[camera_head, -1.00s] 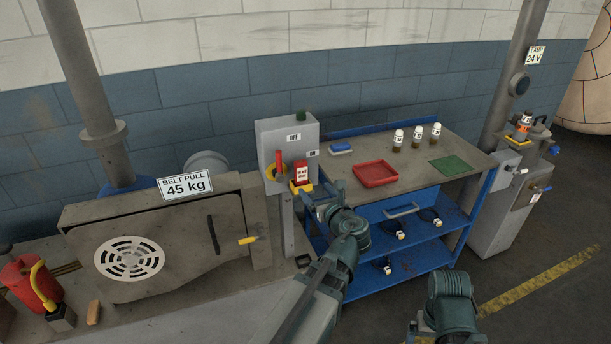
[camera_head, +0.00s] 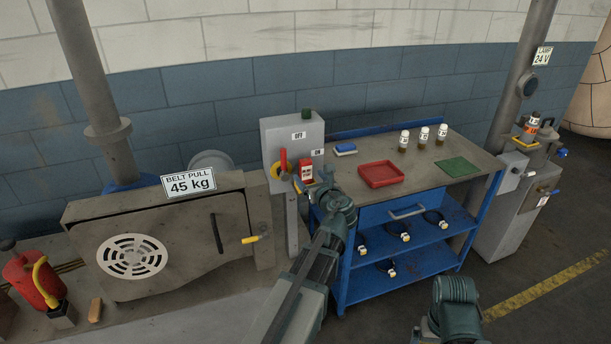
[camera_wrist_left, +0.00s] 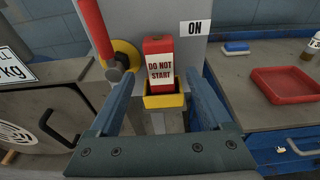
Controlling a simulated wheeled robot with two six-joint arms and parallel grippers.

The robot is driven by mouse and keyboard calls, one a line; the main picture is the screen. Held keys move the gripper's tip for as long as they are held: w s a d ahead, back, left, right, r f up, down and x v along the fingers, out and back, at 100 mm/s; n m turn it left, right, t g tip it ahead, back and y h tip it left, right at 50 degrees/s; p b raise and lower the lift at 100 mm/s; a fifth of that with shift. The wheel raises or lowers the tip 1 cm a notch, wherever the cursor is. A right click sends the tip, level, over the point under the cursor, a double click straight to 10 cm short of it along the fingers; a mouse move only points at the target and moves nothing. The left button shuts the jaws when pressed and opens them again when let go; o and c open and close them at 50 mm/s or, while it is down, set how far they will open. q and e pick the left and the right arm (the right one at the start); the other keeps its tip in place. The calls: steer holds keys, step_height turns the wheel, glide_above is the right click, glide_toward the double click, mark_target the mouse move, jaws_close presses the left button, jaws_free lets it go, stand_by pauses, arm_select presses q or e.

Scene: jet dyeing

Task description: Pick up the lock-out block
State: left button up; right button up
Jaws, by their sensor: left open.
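The lock-out block (camera_head: 306,171) is red with a white label. In the left wrist view the label on the block (camera_wrist_left: 158,62) reads "DO NOT START". It stands upright in a yellow holder (camera_wrist_left: 163,101) on the front of the grey switch box (camera_head: 291,140). My left gripper (camera_head: 315,184) is open and right in front of the block. In the left wrist view the fingers of my left gripper (camera_wrist_left: 160,85) stand left and right of the block and holder, with gaps on both sides. My arm hides most of the holder in the head view. My right gripper's fingers are not visible.
A red lever (camera_wrist_left: 96,32) on a yellow disc is close to the left finger. The blue trolley (camera_head: 408,263) to the right carries a red tray (camera_head: 381,174), a blue-and-white block (camera_head: 345,149) and capped bottles (camera_head: 423,136). A machine guard (camera_head: 160,240) stands left.

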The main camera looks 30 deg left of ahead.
mark_target(307, 173)
arm_select(q)
steer(key=x, duration=0.5)
steer(key=shift+b, duration=0.4)
steer(key=shift+d, duration=0.1)
jaws_close()
